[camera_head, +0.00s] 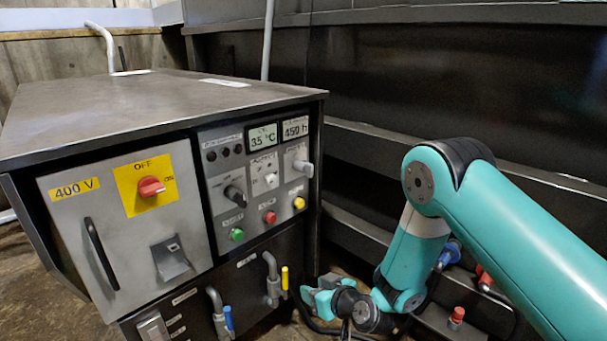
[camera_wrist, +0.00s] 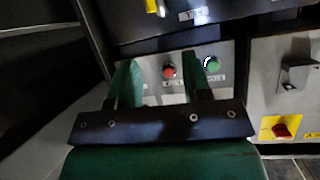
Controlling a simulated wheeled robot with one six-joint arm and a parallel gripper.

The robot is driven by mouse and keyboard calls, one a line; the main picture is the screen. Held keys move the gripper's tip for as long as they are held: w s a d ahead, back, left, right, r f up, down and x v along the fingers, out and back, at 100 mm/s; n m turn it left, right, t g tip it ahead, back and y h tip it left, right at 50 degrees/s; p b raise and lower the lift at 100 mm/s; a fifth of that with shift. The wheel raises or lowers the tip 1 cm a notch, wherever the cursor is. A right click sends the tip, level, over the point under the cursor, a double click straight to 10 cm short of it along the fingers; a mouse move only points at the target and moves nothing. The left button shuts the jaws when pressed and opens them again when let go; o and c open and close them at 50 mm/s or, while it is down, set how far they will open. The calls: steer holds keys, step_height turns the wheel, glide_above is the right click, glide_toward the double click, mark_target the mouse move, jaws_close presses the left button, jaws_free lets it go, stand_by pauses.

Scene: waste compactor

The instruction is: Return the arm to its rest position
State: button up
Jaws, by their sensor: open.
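My teal arm reaches in from the right in the head view and bends down beside the control cabinet (camera_head: 130,108). My gripper (camera_head: 316,298) is low, just right of the cabinet's lower front corner. In the wrist view my gripper (camera_wrist: 165,78) shows two green fingers spread apart, with nothing between them. Beyond the fingers the wrist view shows the cabinet's front upside down, with a red button (camera_wrist: 169,71) and a green button (camera_wrist: 211,64). I cannot tell the exact gap between the fingertips and the cabinet.
The cabinet front carries a red rotary switch (camera_head: 151,187), a door handle (camera_head: 101,253), and blue (camera_head: 229,318) and yellow (camera_head: 285,279) valve levers. Dark metal beams (camera_head: 360,150) stand behind. Blue (camera_head: 449,254) and red (camera_head: 485,279) connectors sit near my arm.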

steer(key=s+r+n+g, duration=0.1)
steer(key=s+r+g, duration=0.25)
steer(key=r, duration=0.65)
steer(key=s+r+g, duration=0.2)
steer(key=s+r, duration=0.3)
steer(key=r, duration=0.4)
steer(key=s+d+r+g+h, duration=0.1)
steer(key=s+d+r+g, duration=0.2)
steer(key=s, duration=0.4)
steer(key=s+d+r+h, duration=0.1)
steer(key=s+d+r, duration=0.3)
steer(key=s, duration=0.3)
steer(key=s+d+r+g+h, duration=0.1)
steer(key=s+d+r+g, duration=0.2)
steer(key=s, duration=0.4)
step_height(320, 180, up, 33)
steer(key=d+t+p, duration=0.1)
steer(key=p, duration=3.2)
steer(key=shift+s+m+h, duration=0.3)
steer(key=shift+s, duration=0.1)
steer(key=shift+d, duration=0.1)
